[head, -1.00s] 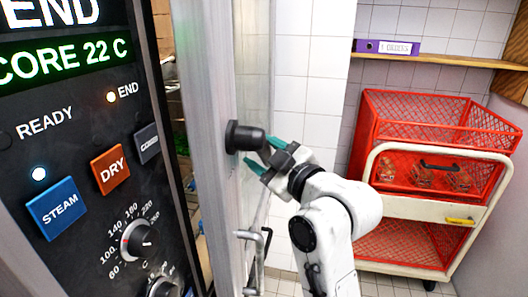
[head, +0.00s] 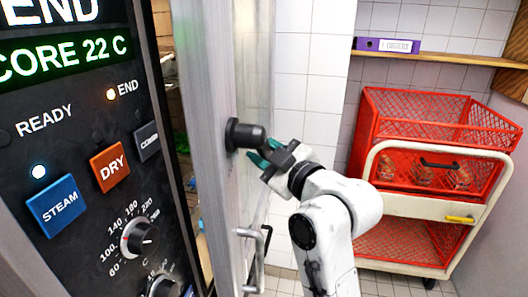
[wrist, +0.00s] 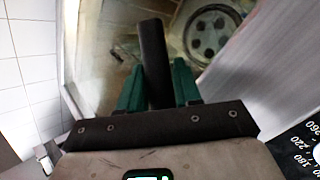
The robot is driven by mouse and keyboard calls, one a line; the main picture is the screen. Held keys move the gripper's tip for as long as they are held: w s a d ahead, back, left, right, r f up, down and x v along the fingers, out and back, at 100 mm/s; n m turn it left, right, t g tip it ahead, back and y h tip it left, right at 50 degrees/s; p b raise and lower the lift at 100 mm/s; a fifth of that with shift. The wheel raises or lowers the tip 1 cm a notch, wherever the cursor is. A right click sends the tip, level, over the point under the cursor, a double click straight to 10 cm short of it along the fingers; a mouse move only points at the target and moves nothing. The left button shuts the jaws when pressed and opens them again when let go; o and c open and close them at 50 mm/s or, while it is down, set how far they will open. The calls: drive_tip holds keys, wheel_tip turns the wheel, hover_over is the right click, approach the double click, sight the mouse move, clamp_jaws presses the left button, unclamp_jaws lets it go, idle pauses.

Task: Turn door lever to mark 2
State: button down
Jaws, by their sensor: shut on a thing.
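The door lever (head: 246,136) is black, with a round base on the metal edge of the door (head: 207,120) and a short arm pointing right towards my gripper. My gripper (head: 262,152) has green fingers and meets the lever's right end. In the wrist view the dark lever bar (wrist: 154,60) stands between the two green fingers of my gripper (wrist: 157,82), which are shut on it. No number marks around the lever can be read in either view.
The oven control panel (head: 75,150) with buttons and dials stands at the left. The door stands ajar, with a grey pull handle (head: 258,262) below the lever. A cart with red baskets (head: 425,190) stands at the right, under a shelf (head: 440,58) with a purple binder.

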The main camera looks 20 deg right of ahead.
drive_tip(key=shift+b, duration=0.45)
drive_tip(key=b, duration=0.1)
drive_tip(key=n+t+b, duration=0.1)
drive_tip(key=b, duration=0.1)
drive_tip(key=shift+w+d+r, duration=0.2)
drive_tip(key=shift+w+d, duration=0.1)
drive_tip(key=shift+w, duration=0.1)
drive_tip(key=n+b, duration=0.1)
drive_tip(key=b, duration=0.1)
drive_tip(key=r+n+t+y+b, duration=0.1)
drive_tip(key=b, duration=0.1)
drive_tip(key=shift+w+d+r+t+b, duration=0.2)
drive_tip(key=shift+w+d+t+b, duration=0.1)
drive_tip(key=shift+w+b, duration=0.1)
drive_tip(key=r+n+b, duration=0.1)
drive_tip(key=b, duration=0.1)
drive_tip(key=r+n+t+y+b, duration=0.1)
drive_tip(key=b, duration=0.1)
drive_tip(key=n+y+b, duration=0.1)
drive_tip(key=n+b, duration=0.1)
drive_tip(key=shift+w+d+r+t+b, duration=0.1)
drive_tip(key=shift+w+r+t+b, duration=0.2)
drive_tip(key=shift+r+b, duration=0.1)
drive_tip(key=r+n+y+b, duration=0.1)
drive_tip(key=n+y+b, duration=0.1)
drive_tip(key=b, duration=0.1)
drive_tip(key=shift+r, duration=0.25)
drive_tip(key=shift+r+n, duration=0.3)
drive_tip(key=shift+r+y, duration=0.1)
drive_tip(key=shift+y, duration=0.3)
